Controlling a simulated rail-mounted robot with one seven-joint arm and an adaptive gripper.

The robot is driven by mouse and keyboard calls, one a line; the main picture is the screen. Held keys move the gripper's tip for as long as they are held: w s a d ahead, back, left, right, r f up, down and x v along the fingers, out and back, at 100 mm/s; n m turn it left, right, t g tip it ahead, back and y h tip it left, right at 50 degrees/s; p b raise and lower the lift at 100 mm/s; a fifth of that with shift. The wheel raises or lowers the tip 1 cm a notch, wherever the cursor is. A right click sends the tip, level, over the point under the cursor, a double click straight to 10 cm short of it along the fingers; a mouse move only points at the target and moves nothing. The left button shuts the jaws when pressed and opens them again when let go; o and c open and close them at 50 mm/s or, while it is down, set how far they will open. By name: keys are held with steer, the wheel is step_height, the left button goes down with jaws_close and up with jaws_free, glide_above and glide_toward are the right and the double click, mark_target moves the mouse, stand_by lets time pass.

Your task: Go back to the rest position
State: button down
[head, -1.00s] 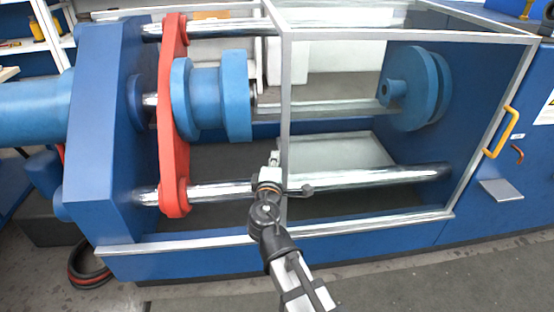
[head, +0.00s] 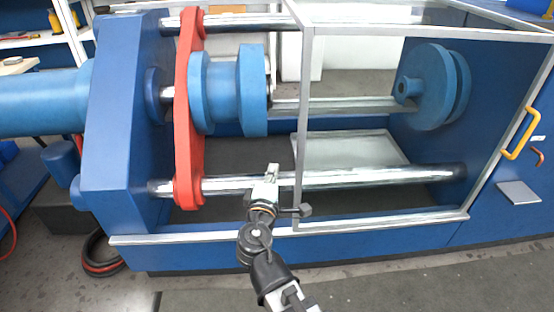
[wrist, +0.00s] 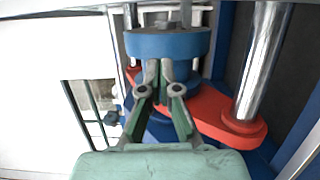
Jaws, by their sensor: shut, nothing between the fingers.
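My gripper (head: 272,170) is in the lower middle of the head view, in front of the lower chrome rod and just left of the guard's grey post (head: 301,140). In the wrist view my gripper (wrist: 162,68) has its two fingers together and empty. Behind the fingertips in that view is a blue flanged cylinder (wrist: 185,44), with a red plate (wrist: 222,122) below it to the right. I cannot tell from the wrist view how far the fingertips are from the cylinder.
The blue machine frame (head: 125,130) holds the red plate (head: 187,110), the blue flanged cylinder (head: 254,92) and a blue disc (head: 430,85). A grey-framed guard with a yellow handle (head: 521,134) covers the right part. Grey floor (head: 400,285) is open in front.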

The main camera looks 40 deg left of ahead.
steer(key=w+d+f+m+g+h, duration=0.1)
steer(key=d+f+m+g+h, duration=0.5)
steer(key=d+f, duration=1)
steer(key=d+f+m+g+h, duration=0.4)
steer(key=d+f+m+h, duration=0.3)
steer(key=d+f, duration=0.85)
steer(key=s+d+f+m+g+h, duration=0.35)
steer(key=s+d+f+g, duration=0.4)
steer(key=d+f, duration=0.45)
steer(key=s+d+f+m+g+y, duration=0.4)
steer(key=s+d+g, duration=0.1)
steer(key=s+d, duration=0.25)
steer(key=s+d+f+m+g+y, duration=0.3)
steer(key=s+d+m+g, duration=0.15)
steer(key=s+d, duration=0.35)
steer(key=w+r+t+p, duration=0.1)
steer(key=r+t+p, duration=0.1)
steer(key=r+p, duration=0.6)
steer(key=w+a+r+t+p, duration=0.1)
steer(key=r+p, duration=0.7)
steer(key=p, duration=0.9)
steer(key=shift+w+n+t, duration=0.3)
steer(key=shift+w+t, duration=0.45)
steer(key=shift+t, duration=0.25)
